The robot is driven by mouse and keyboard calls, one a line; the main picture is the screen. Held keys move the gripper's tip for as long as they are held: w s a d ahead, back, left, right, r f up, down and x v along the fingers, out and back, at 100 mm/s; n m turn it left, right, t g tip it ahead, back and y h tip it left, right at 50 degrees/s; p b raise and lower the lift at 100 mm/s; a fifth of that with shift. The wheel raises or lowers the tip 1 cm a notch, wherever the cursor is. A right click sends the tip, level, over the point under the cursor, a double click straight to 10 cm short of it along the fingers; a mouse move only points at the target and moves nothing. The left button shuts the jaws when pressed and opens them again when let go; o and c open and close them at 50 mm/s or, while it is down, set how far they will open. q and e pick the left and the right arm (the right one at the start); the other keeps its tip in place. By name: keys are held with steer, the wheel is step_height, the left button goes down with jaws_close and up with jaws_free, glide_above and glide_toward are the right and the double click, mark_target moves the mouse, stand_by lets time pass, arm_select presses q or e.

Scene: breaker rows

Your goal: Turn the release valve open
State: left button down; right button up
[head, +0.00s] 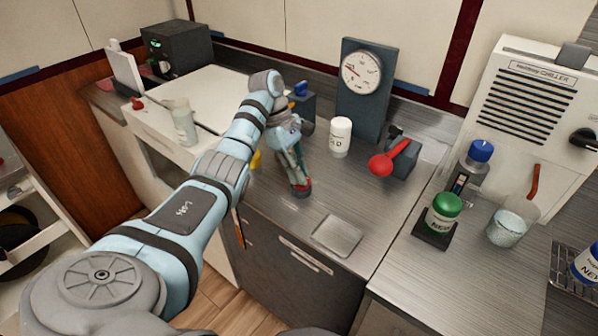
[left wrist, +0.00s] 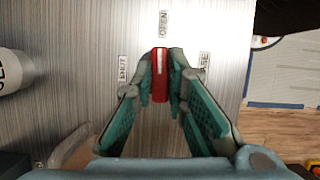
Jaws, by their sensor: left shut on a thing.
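The valve has a red handle with a white stripe (left wrist: 160,75), seen from above in the left wrist view. The stripe points up the picture toward a label reading OPEN (left wrist: 163,23). Another label (left wrist: 123,68) at the left seems to read SHUT, and a third (left wrist: 204,65) at the right is partly hidden. My left gripper (left wrist: 161,62) is shut on the red handle, one finger on each side. In the head view my left gripper (head: 298,180) points down at the steel counter, with a little red (head: 302,191) at its tips. My right gripper is not in view.
A white bottle (head: 340,137) stands behind my gripper, before a dial gauge (head: 361,71). A red-handled lever (head: 389,159) sits on a grey box to the right. A shallow square plate (head: 337,236) lies near the front edge. Green-capped (head: 442,212) and blue-capped bottles stand further right.

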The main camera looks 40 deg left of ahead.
arm_select(q)
steer(key=shift+m, duration=0.6)
steer(key=c, duration=1.6)
jaws_free()
